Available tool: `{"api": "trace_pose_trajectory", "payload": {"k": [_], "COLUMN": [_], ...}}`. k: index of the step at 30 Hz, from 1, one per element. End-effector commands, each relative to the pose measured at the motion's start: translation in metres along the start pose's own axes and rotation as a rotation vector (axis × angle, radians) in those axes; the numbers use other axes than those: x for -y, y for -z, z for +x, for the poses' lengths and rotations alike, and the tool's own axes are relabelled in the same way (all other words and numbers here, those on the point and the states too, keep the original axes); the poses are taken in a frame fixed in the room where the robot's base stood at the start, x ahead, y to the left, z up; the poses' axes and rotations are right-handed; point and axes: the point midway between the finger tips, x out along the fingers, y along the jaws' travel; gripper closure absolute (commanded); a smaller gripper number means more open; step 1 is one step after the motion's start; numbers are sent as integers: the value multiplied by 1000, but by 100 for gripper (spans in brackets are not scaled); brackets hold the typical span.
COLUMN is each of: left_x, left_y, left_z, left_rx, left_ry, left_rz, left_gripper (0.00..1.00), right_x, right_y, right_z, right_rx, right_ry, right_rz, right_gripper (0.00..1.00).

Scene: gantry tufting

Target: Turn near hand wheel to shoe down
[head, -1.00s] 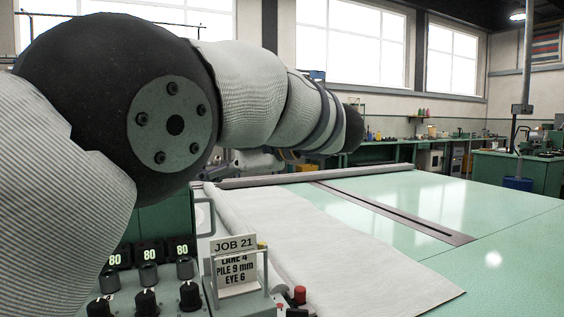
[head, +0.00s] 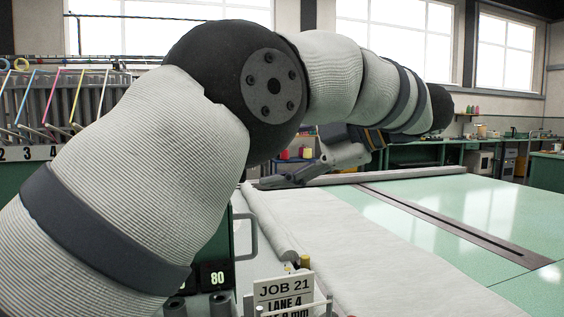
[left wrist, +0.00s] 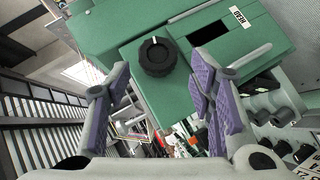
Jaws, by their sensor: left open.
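My left gripper (head: 290,178) hangs below my left wrist at the far end of the cloth, partly hidden by my own arm. In the left wrist view my left gripper (left wrist: 163,85) is open, with purple-padded fingers and nothing between them. A black round knob (left wrist: 155,57) with a white mark sits on a green housing (left wrist: 260,45) beyond the fingers, apart from them. I cannot tell whether this knob is the near hand wheel. No hand wheel or shoe shows clearly in the head view. My right gripper is not in view.
White cloth (head: 360,250) lies on a pale green table (head: 460,205) with a dark slotted strip (head: 450,225). A numbered rack with coloured tubes (head: 65,100) stands at left. The table's right side is clear.

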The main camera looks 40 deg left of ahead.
Motion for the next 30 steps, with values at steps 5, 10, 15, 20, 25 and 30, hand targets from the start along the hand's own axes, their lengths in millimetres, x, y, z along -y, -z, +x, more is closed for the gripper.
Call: {"api": "trace_pose_trajectory", "payload": {"k": [5, 10, 15, 20, 25, 30], "left_x": [-8, -4, -2, -2, -2, 0], "left_y": [10, 5, 3, 2, 3, 3], "left_z": [38, 58, 61, 61, 61, 61], "left_rx": [2, 1, 0, 0, 0, -3], "left_ry": [-1, -2, -2, -2, -2, -66], "left_rz": [-18, -11, -7, -6, -7, -65], "left_gripper": [51, 51, 51, 62, 88, 87], "right_x": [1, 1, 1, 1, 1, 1], "right_y": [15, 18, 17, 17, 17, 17], "right_z": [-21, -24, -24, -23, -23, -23], "right_rx": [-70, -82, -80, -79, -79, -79], "right_ry": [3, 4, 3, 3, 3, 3], "right_rz": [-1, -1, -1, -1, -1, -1], "right_gripper": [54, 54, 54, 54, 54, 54]}}
